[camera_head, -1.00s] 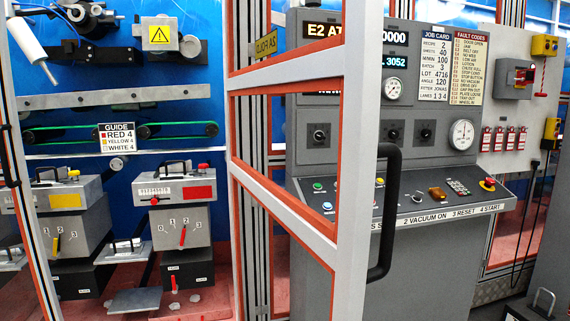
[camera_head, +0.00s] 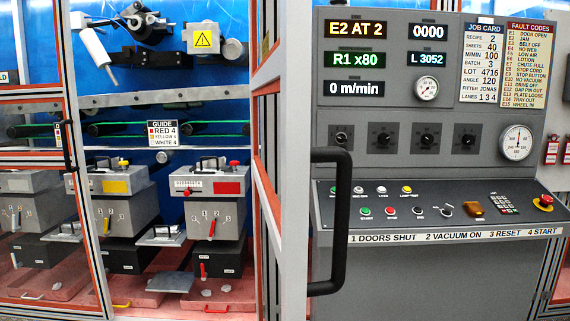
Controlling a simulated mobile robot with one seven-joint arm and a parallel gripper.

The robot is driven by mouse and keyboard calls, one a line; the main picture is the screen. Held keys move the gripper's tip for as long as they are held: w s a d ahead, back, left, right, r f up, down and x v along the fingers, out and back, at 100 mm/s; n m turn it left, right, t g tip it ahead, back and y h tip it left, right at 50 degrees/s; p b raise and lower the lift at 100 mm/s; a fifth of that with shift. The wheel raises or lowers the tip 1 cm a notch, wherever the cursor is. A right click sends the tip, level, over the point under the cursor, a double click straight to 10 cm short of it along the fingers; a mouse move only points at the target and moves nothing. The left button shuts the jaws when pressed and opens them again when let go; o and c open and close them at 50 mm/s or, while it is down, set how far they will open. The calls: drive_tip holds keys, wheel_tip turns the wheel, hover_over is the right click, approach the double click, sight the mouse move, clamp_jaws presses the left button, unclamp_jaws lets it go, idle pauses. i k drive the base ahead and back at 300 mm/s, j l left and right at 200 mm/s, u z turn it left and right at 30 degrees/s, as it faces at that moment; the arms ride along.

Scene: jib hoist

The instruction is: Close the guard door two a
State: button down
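A guard door (camera_head: 293,200) with a pale metal frame and orange inner edging stands swung out from the machine opening, seen almost edge-on. I take it for door two a; no label on it is readable now. Its long black bar handle (camera_head: 335,215) sticks out to the right, in front of the grey control console. The opening to its left is uncovered and shows the inside of the machine. My gripper is not in view, and nothing is seen touching the door or handle.
The control console (camera_head: 440,190) stands close behind the handle, its display reading "E2 AT 2". Feeder units, one with a red plate (camera_head: 228,187), sit inside the opening above a reddish floor. Another framed panel with a black handle (camera_head: 66,157) stands at the left.

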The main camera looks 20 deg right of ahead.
sight(285, 69)
drive_tip(key=l, duration=0.5)
drive_tip(key=k+l+u, duration=0.1)
drive_tip(key=l, duration=0.4)
drive_tip(key=k+l+u, duration=0.1)
drive_tip(key=l, duration=0.35)
drive_tip(key=k+l, duration=0.15)
drive_tip(key=l, duration=0.35)
drive_tip(key=l+z, duration=0.1)
drive_tip(key=z, duration=0.2)
drive_tip(key=i+j, duration=0.05)
